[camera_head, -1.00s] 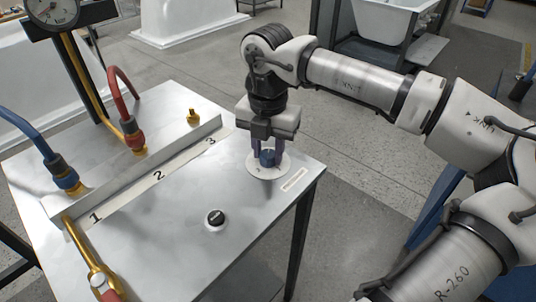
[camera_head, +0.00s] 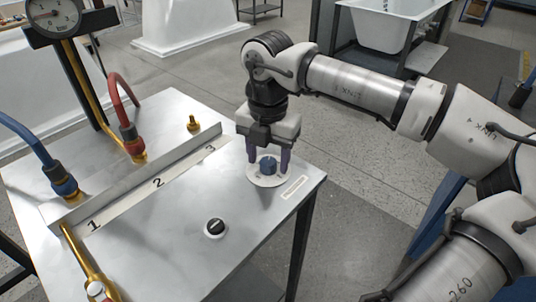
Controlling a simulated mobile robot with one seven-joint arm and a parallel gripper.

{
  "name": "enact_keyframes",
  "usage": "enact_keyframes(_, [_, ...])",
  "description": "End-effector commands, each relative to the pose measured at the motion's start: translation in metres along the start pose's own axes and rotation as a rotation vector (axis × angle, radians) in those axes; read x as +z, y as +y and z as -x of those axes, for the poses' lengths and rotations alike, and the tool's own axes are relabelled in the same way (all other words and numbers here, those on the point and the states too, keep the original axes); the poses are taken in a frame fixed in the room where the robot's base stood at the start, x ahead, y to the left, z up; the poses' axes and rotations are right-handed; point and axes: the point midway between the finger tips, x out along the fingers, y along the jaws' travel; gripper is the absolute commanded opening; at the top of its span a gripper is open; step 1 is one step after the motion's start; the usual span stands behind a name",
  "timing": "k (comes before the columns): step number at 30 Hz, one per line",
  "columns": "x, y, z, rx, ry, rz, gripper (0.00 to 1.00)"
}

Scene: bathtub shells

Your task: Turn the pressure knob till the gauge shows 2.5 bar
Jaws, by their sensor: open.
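The blue pressure knob (camera_head: 268,165) stands on a round white dial plate at the right end of the metal table. My gripper (camera_head: 268,162) points down over it, with one purple finger on each side of the knob. The fingers are spread, and gaps show between them and the knob. The pressure gauge (camera_head: 56,15) is at the top left, cut by the picture's top edge. Its face is light with a dark needle, but its reading is too small to tell.
The metal table (camera_head: 165,225) carries a black knob (camera_head: 215,227), a blue hose (camera_head: 35,145), a red hose (camera_head: 125,110) and a brass fitting (camera_head: 193,123). A raised rail and a strip numbered 1 to 3 cross it. White tub shells stand behind.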

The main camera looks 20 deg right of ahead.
Motion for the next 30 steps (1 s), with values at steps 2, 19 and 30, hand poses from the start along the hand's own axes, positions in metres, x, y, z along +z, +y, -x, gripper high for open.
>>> enact_keyframes(2, [0.000, 0.000, 0.001, 0.000, 0.000, 0.000, 0.54])
enact_keyframes(19, [0.000, 0.000, 0.104, -0.001, -0.001, -0.002, 0.54])
enact_keyframes(30, [0.000, 0.000, 0.138, 0.001, 0.000, 0.000, 0.54])
